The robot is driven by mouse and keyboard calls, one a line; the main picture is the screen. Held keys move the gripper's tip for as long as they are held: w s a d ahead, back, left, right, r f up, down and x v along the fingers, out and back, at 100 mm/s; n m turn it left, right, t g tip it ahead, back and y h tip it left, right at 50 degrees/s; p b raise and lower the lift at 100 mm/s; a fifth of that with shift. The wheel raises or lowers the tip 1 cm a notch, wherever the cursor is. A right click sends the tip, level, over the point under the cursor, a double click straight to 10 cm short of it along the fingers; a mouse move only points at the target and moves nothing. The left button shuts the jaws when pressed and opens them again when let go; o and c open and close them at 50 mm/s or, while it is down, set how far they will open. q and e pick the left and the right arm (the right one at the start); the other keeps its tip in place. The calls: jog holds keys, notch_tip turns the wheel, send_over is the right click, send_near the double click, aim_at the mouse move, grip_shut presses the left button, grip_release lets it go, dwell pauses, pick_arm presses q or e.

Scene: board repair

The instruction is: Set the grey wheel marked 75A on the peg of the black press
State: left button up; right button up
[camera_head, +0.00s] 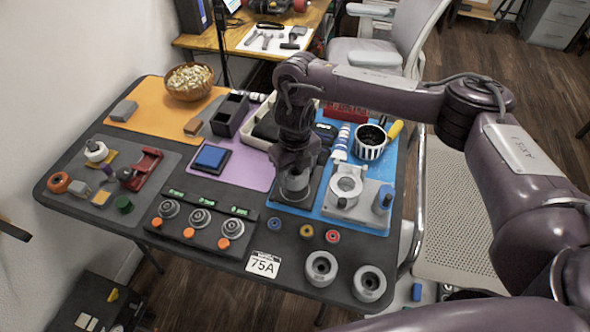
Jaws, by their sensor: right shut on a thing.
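My right gripper (294,168) points down over the black press (291,203) on the left part of the blue mat. It is shut on a grey wheel (297,186), held at the press. The gripper hides the peg and the wheel's top, so I cannot tell whether the wheel is around the peg or above it. No marking is readable on the held wheel. My left gripper is out of view.
A grey press (350,192) with a round piece stands close right of the black press. A dark striped cup (370,142) and a yellow-handled tool are behind it. Small coloured rings (306,231) and a knob panel (203,224) lie in front and left.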

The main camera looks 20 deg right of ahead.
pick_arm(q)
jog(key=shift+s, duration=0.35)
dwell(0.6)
